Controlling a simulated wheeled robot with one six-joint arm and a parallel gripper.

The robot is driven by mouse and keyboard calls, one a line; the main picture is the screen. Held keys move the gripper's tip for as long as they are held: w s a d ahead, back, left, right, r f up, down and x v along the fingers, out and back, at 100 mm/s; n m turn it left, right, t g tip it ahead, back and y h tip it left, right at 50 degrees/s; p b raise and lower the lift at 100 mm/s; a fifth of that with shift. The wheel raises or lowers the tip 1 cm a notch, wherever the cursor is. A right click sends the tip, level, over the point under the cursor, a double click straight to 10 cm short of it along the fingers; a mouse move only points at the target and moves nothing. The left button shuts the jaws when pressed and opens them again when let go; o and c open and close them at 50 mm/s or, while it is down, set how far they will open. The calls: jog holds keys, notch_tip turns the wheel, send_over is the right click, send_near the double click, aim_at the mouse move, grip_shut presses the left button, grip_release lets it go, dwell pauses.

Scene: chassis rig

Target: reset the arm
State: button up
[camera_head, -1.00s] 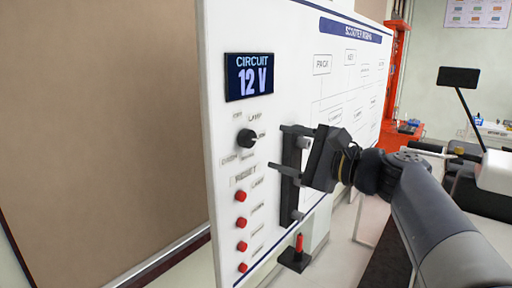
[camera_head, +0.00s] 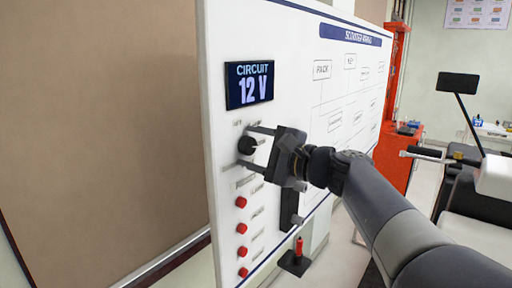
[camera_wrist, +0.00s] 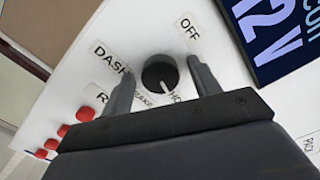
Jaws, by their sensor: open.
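My gripper (camera_head: 244,146) is open in front of the white board (camera_head: 225,100), with one finger above and one below a black round knob (camera_head: 248,144). In the wrist view the knob (camera_wrist: 160,73) sits between the two fingers, with a gap visible on each side. Its pale pointer line points toward a partly hidden label beginning "HO". Labels "OFF" and "DASH" stand around it. My arm reaches in from the lower right.
A "CIRCUIT 12 V" display (camera_head: 249,84) is above the knob. Several red buttons (camera_head: 241,202) run below it. A dark vertical bar (camera_head: 290,206) and a black block with a red post (camera_head: 297,258) are to the right. An orange frame (camera_head: 392,110) stands behind.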

jog(key=shift+s+n, duration=0.15)
jog(key=shift+n, duration=0.45)
jog(key=n, duration=0.4)
jog(key=shift+b, duration=0.35)
jog(key=n, duration=0.5)
jog(key=shift+p, duration=0.4)
jog(key=b+v, duration=0.2)
jog(key=v, duration=0.7)
jog(key=shift+n+b, duration=0.3)
jog(key=shift+b, duration=0.05)
jog(key=shift+f, duration=0.1)
